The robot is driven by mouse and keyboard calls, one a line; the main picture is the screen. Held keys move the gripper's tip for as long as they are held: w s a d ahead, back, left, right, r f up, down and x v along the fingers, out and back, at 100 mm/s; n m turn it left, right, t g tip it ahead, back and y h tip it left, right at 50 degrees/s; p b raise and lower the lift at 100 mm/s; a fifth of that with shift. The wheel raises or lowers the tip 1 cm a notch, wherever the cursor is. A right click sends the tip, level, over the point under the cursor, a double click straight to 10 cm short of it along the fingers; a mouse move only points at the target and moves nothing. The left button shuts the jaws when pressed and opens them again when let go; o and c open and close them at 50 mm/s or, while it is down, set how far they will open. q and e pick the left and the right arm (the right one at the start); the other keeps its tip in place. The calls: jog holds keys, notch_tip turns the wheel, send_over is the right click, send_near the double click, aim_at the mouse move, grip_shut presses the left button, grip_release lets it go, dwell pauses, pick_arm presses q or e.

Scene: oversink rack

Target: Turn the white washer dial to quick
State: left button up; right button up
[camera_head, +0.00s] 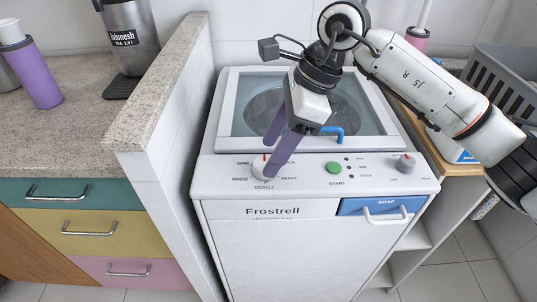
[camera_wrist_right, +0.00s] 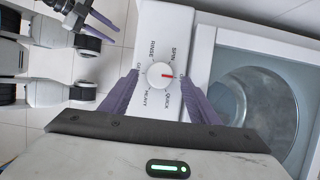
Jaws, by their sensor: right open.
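The white dial (camera_wrist_right: 159,75) is on the washer's front panel (camera_wrist_right: 163,22). Its red mark points right in the right wrist view, between the SPIN and QUICK labels, and up in the head view, where part of the dial (camera_head: 260,168) is hidden. My right gripper (camera_wrist_right: 160,77) is open, with its purple fingertips on either side of the dial; a gap shows around the dial. It also shows above the dial in the head view (camera_head: 267,163).
The white washer (camera_head: 270,260) has a green start button (camera_head: 334,167), another knob (camera_head: 405,163) and a blue lid handle (camera_head: 333,131). A stone-topped partition (camera_head: 160,90) stands close on the left. A grey basket (camera_head: 500,75) is at the right.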

aim_at(259, 163)
jog(key=shift+x, duration=1.35)
pick_arm(q)
jog(key=shift+w+r, duration=0.1)
jog(key=shift+w, duration=0.05)
jog(key=shift+w, duration=0.1)
pick_arm(e)
jog(key=shift+c, duration=1.2)
jog(key=c, duration=0.8)
pick_arm(q)
jog(key=shift+w, duration=0.1)
